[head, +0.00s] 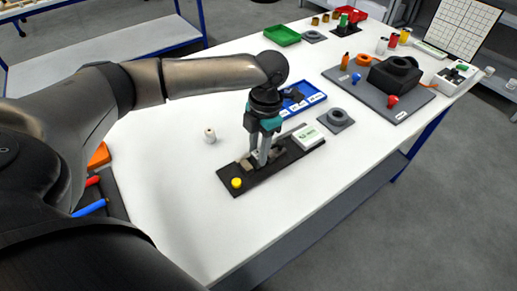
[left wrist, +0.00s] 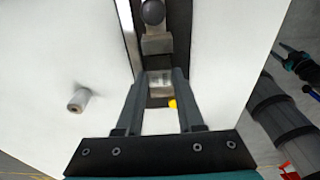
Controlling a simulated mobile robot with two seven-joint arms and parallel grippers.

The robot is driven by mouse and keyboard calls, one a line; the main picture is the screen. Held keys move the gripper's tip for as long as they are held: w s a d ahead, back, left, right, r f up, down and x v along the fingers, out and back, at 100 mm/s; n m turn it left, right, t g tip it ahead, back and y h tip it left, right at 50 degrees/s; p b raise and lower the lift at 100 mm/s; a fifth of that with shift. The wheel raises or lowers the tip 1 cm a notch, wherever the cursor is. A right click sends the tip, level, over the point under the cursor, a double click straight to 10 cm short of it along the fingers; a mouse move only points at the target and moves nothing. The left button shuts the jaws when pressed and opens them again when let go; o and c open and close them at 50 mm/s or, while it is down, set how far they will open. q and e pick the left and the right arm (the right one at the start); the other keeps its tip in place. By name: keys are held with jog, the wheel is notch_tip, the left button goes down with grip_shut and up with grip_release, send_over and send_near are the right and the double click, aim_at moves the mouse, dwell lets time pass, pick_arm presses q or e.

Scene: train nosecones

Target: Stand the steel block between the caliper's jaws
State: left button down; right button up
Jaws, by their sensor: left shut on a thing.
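The caliper is a black base (head: 224,173) on the white table, with grey metal jaws, a yellow knob (head: 236,183) at its near end and a white display (head: 308,137) at its far end. My left gripper (head: 261,160) points down over the jaws. It is shut on the steel block (left wrist: 160,85), a small pale metal piece between the fingertips. In the left wrist view a caliper jaw (left wrist: 156,45) is just beyond the block. I cannot tell whether the block touches the base. A teal and dark part, perhaps my right gripper (left wrist: 298,66), is past the table edge.
A small white cylinder (head: 210,136) stands left of the caliper. A grey ring block (head: 337,117) and a blue tray (head: 301,101) are behind it. A grey board (head: 356,90) with fixtures is at right. A tool tray (head: 116,204) is at left. Table in front is clear.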

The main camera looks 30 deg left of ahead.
pick_arm(q)
jog(key=c, duration=0.5)
grip_release()
jog(key=shift+f, duration=0.1)
jog(key=r, duration=0.4)
jog(key=w+r+p, duration=0.1)
jog(key=r, duration=0.3)
jog(key=r+p, duration=0.1)
jog(key=r, duration=0.3)
jog(key=shift+w+d+r, duration=0.15)
jog(key=shift+d, duration=0.15)
